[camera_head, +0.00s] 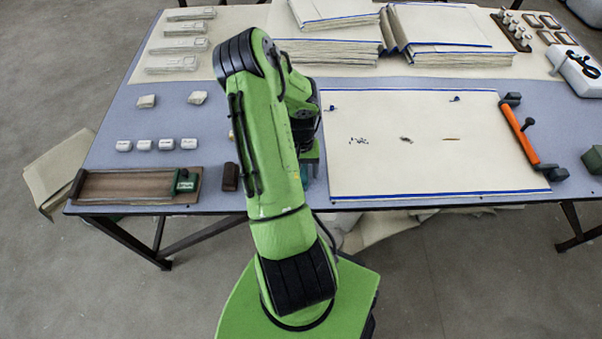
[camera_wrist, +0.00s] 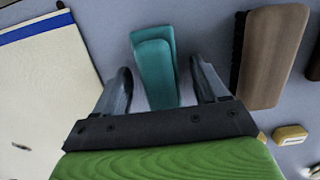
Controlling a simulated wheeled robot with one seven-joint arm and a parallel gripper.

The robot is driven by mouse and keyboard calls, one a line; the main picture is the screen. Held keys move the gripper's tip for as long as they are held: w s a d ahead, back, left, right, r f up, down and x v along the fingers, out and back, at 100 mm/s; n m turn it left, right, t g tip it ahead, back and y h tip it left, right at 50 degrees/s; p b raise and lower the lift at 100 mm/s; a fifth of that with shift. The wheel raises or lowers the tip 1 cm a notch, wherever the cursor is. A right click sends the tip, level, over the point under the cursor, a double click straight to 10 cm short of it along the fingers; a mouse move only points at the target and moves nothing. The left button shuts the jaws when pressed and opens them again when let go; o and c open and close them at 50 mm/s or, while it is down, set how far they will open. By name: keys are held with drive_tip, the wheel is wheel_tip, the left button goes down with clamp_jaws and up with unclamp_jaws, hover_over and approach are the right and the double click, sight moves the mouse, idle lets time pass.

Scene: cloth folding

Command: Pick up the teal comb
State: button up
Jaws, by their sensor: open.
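The teal comb (camera_wrist: 155,66) lies on the blue-grey table top in the wrist view. My gripper (camera_wrist: 160,80) is open, with one finger on each side of the comb's near part. Both fingers look apart from the comb; I cannot tell how high they are above the table.
A brown brush-like block (camera_wrist: 272,55) lies just right of the right finger. The cream cloth (camera_wrist: 45,85) with a blue edge is to the left. A small yellowish block (camera_wrist: 290,135) sits near right. An orange-handled tool (camera_head: 522,135) lies at the cloth's right edge in the head view.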

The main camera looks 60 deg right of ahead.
drive_tip(key=shift+c, duration=0.3)
drive_tip(key=shift+r, duration=0.1)
drive_tip(key=c, duration=1.1)
wheel_tip(320, 180, up, 10)
drive_tip(key=shift+r+p, duration=0.1)
drive_tip(key=shift+p, duration=1.1)
drive_tip(key=o, duration=0.4)
drive_tip(key=shift+c, duration=1.3)
